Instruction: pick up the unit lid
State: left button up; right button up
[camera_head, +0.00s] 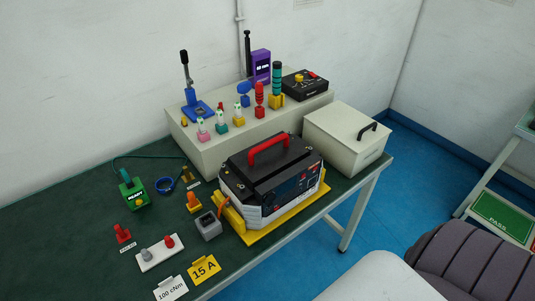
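A black unit (280,190) with grey sides and a front panel sits on a yellow base (262,235) on the green table. Its flat black top, which looks like the unit lid (250,160), carries a red arched handle (268,148). The lid rests on the unit, and nothing touches the handle. Neither of my grippers is in view.
A cream box (335,135) with a black handle stands right of the unit. A cream riser (200,150) behind holds several tools. In front are a grey cup (208,226), yellow tag (204,268), white plate (153,257) and green device (133,190).

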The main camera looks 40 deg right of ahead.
aim_at(253, 166)
jog(key=l+z, duration=0.1)
jog(key=z, duration=0.25)
jog(key=l+z, duration=0.1)
jog(key=z, duration=0.25)
jog(key=l+z, duration=0.1)
jog(key=z, duration=0.25)
